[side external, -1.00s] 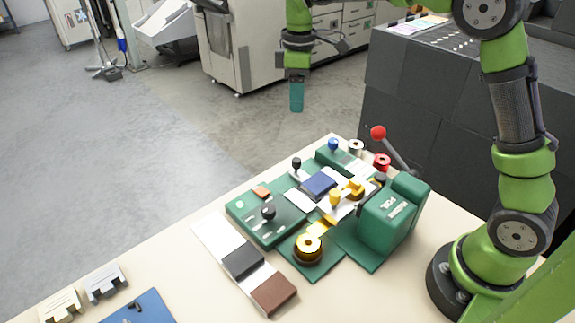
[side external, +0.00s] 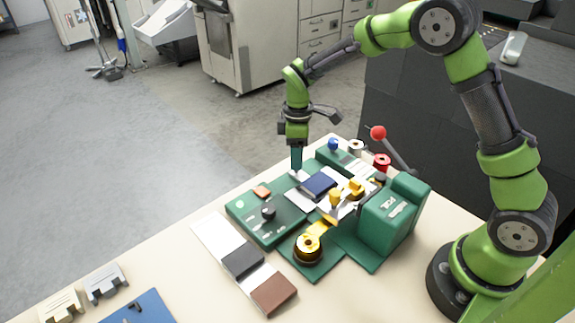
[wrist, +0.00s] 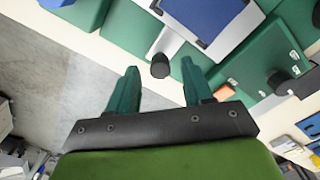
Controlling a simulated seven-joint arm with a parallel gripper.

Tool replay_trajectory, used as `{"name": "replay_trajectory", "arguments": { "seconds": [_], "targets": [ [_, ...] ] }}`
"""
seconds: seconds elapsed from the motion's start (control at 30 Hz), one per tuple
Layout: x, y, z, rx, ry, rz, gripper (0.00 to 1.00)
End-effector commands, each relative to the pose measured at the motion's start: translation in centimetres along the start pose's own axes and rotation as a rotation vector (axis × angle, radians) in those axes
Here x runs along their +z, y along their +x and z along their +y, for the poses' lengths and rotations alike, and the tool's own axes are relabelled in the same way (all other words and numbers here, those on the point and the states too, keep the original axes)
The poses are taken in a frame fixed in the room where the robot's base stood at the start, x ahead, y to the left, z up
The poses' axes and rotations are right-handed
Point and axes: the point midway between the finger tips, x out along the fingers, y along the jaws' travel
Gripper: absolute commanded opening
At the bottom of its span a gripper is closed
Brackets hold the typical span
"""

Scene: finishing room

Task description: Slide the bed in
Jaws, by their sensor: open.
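The bed is a pale metal slide (side external: 299,175) on the green machine, with a dark blue block (side external: 319,185) on top. In the wrist view the bed (wrist: 176,40) ends in a black knob (wrist: 160,67), and the blue block (wrist: 208,18) lies beyond it. My gripper (side external: 296,168) is down at the bed's far-left end, and it hides the knob in the side view. In the wrist view my open gripper (wrist: 159,78) has one finger on each side of the knob. I cannot tell whether the fingers touch it.
The green machine has a red-ball lever (side external: 378,132), a brass knob (side external: 308,246) and a control panel with a black dial (side external: 268,212). Foil sample strips (side external: 243,262) lie in front.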

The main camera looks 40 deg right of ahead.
Motion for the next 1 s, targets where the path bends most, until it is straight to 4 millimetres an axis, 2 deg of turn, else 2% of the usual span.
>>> {"name": "replay_trajectory", "arguments": {
  "seconds": [0.13, 0.4, 0.47, 0.73, 1.0],
  "targets": [
    [0.03, 0.9, -0.02, 0.0, 0.0, -0.001, 0.51],
    [0.01, 0.98, 0.0, 0.0, 0.0, 0.0, 0.51],
    [0.01, 0.97, 0.0, 0.0, 0.0, 0.0, 0.43],
    [0.0, 0.94, 0.01, 0.001, 0.0, 0.0, 0.01],
    [0.03, 0.91, -0.01, 0.001, 0.0, 0.001, 0.0]
  ]
}}
